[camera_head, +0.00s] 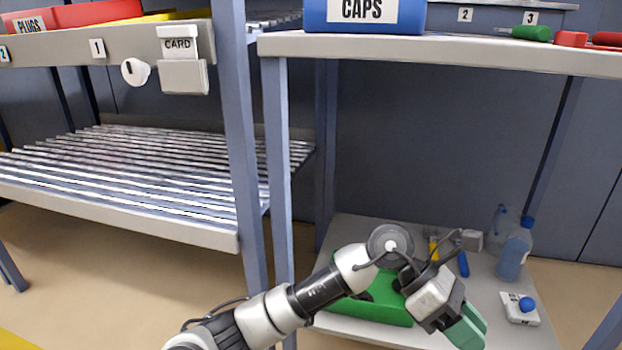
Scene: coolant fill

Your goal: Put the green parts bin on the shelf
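A green parts bin (374,304) sits on the low grey shelf of the workbench, partly hidden behind my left arm. My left gripper (470,328) is in front of and to the right of the bin, pointing down and right, with green fingertips. It appears apart from the bin, and the gap between its fingers cannot be made out. My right gripper is not in view. At left stands a rack with an empty lower roller shelf (130,170) and an upper shelf (60,52) labelled 1 and 2.
A red PLUGS bin (85,14) and a yellow bin (175,15) are on the upper rack shelf. A blue CAPS bin (365,16) stands on the bench top (450,52). A blue-capped bottle (514,252) and a small white block (520,310) are right of my gripper. Blue posts stand between rack and bench.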

